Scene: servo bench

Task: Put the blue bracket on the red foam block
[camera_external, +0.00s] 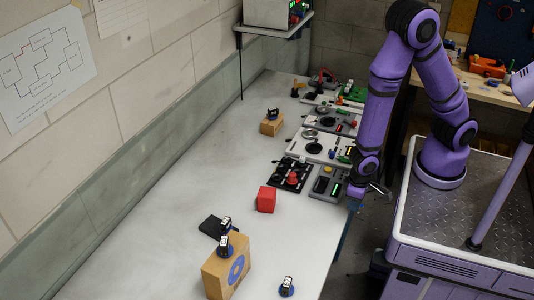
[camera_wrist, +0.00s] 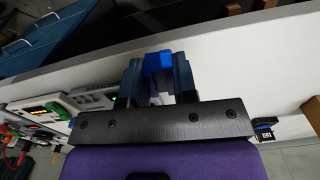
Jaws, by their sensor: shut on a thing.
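The red foam block (camera_external: 266,199) stands on the white bench in the external view, left of the grey keypad device. My gripper (camera_external: 352,202) is at the bench's right edge, to the right of the block and apart from it. In the wrist view, my gripper (camera_wrist: 158,78) is shut on the blue bracket (camera_wrist: 158,62), which shows between the two dark fingers. In the external view the bracket is too small and hidden to make out clearly.
A cardboard box (camera_external: 212,278) with a blue ring mark and small servo-like items on and near it stands at the front. Boards and devices (camera_external: 320,148) line the bench's right side behind the red block. Bare bench (camera_external: 190,170) lies left of the block.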

